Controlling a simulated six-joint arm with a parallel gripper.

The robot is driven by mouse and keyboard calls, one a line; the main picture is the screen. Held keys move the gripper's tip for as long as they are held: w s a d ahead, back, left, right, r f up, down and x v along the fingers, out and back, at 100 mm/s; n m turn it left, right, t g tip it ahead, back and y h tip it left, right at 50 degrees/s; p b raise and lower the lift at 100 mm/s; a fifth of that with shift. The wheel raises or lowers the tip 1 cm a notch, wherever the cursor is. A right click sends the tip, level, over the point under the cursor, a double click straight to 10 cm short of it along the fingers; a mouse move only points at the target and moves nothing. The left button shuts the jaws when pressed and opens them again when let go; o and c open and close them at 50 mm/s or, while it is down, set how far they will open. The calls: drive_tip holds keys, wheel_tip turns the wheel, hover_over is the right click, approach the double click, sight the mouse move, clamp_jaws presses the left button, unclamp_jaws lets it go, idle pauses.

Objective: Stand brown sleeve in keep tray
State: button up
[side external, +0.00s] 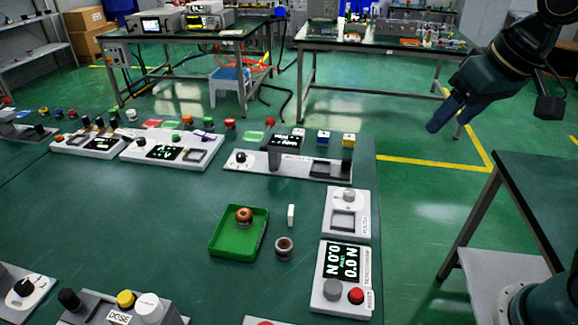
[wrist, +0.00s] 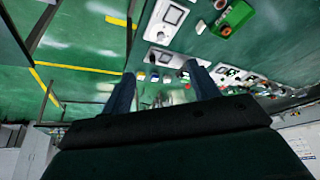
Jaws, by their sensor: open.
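The green keep tray (side external: 218,250) lies on the bench in the side view, and also shows at the top of the wrist view (wrist: 238,16). An orange-brown ring-like piece (side external: 244,215) with a dark centre is inside it, near the far wall. A brown-grey sleeve (side external: 283,248) stands upright, open end up, on the bench just right of the tray and apart from it. Which of the two the task means is not certain. My gripper (side external: 440,122) is raised off the bench's right side, far from both. In the wrist view its fingers (wrist: 162,74) are spread and empty.
A small white block (side external: 291,215) stands between the tray and a white panel with a square recess (side external: 346,215). A display panel (side external: 342,278) with knobs is nearer the camera. A long white fixture (side external: 288,164) lies behind. The bench left of the tray is clear.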

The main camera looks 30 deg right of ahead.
drive_tip(key=s+d+f+n, duration=0.1)
drive_tip(key=s+f, duration=0.2)
drive_tip(key=s, duration=0.7)
drive_tip(key=shift+d+f+n+t, duration=0.25)
drive_tip(key=shift+f+n+t, duration=0.05)
